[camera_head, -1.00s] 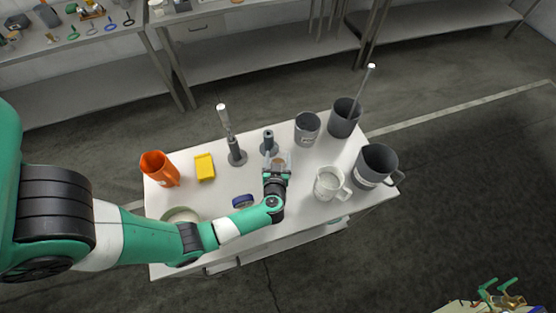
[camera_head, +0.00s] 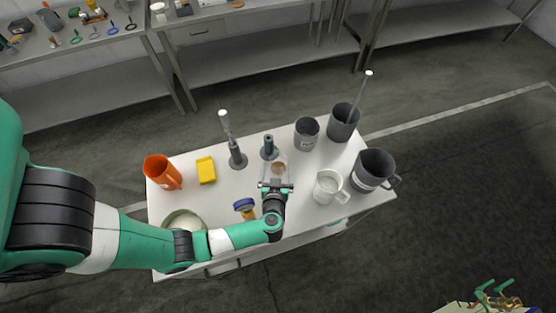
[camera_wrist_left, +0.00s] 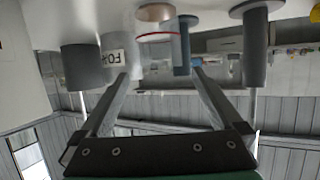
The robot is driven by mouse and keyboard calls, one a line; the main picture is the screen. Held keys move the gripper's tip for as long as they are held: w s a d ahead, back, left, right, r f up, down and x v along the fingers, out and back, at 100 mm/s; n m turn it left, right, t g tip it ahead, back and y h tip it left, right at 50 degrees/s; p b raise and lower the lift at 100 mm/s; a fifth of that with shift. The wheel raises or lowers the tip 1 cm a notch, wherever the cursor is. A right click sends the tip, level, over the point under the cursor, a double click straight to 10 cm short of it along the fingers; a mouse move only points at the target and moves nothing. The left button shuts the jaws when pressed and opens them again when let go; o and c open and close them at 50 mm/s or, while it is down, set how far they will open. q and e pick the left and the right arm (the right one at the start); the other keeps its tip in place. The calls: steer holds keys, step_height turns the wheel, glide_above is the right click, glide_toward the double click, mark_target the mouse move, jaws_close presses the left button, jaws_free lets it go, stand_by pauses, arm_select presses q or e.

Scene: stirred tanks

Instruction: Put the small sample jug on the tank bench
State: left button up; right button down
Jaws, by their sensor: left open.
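The white-topped tank bench (camera_head: 222,192) stands in the middle of the head view. A small clear vessel with brownish contents (camera_head: 278,168), which looks like the small sample jug, stands on it just beyond my left gripper (camera_head: 276,185). In the left wrist view, a clear vessel with a red rim (camera_wrist_left: 160,40) shows upside down beyond the fingertips. My left gripper (camera_wrist_left: 158,78) is open and empty, its fingers apart and pointing toward the vessel. I cannot tell whether a fingertip touches it. My right gripper is not in view.
Behind the vessel stand a grey post (camera_head: 268,148), a stirrer stand (camera_head: 237,155) and a grey pot (camera_head: 307,132). A white jug (camera_head: 329,188) and large grey jug (camera_head: 374,168) are right. An orange jug (camera_head: 160,171), yellow box (camera_head: 206,170) and blue-topped item (camera_head: 244,204) are left.

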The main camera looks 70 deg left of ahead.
arm_select(q)
steer(key=v, duration=0.2)
steer(key=shift+s+d+r, duration=0.2)
steer(key=shift+d, duration=0.1)
